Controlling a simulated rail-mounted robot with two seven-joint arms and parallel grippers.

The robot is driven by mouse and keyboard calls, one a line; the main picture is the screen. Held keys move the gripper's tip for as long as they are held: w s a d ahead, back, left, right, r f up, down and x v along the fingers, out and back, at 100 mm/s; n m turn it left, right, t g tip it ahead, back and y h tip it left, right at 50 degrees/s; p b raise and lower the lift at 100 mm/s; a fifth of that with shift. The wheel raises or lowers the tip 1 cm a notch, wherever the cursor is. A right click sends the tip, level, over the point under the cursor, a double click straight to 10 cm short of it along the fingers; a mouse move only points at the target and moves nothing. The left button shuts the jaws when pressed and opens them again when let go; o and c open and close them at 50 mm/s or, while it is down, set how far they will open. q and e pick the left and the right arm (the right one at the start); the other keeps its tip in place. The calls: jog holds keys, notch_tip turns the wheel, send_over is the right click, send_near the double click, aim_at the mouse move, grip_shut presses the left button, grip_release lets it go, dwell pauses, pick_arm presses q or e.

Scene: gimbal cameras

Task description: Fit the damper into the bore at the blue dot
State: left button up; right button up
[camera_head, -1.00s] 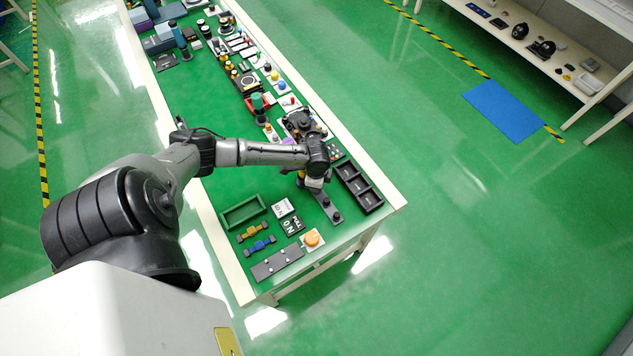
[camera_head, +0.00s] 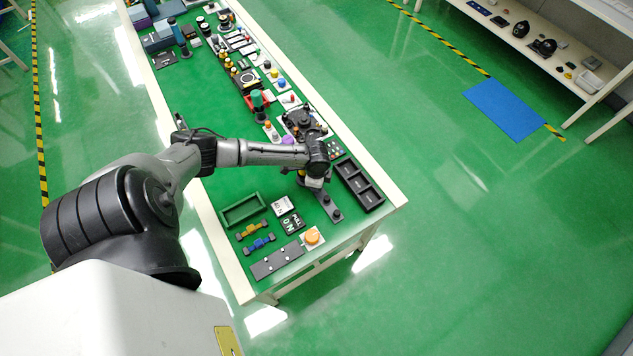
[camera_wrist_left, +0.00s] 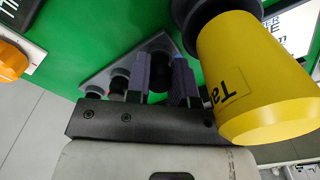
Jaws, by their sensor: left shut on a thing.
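My left gripper (camera_head: 318,186) is low over the grey plate (camera_head: 328,203) near the front right of the table. In the left wrist view its two fingers (camera_wrist_left: 160,80) are shut on a dark round piece (camera_wrist_left: 160,70), apparently the damper, mostly hidden between them. The grey plate also shows there (camera_wrist_left: 100,78), with a black knob (camera_wrist_left: 118,82) standing on it beside the fingers. I cannot tell whether the held piece touches the plate or sits in a bore. My right gripper is out of view.
A yellow tapered piece (camera_wrist_left: 255,80) with lettering stands close beside the left fingers. A black compartment tray (camera_head: 359,185) lies right of the plate. A green tray (camera_head: 243,211), an orange button (camera_head: 312,236) and a dark flat plate (camera_head: 277,260) lie left.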

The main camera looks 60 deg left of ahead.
pick_arm(q)
jog(key=shift+f, duration=0.35)
jog(key=o, duration=1)
jog(key=shift+c, duration=0.2)
jog(key=shift+r, duration=0.15)
jog(key=shift+r, duration=0.4)
notch_tip(320, 180, up, 13)
jog(key=p, duration=0.1)
jog(key=shift+f, duration=0.15)
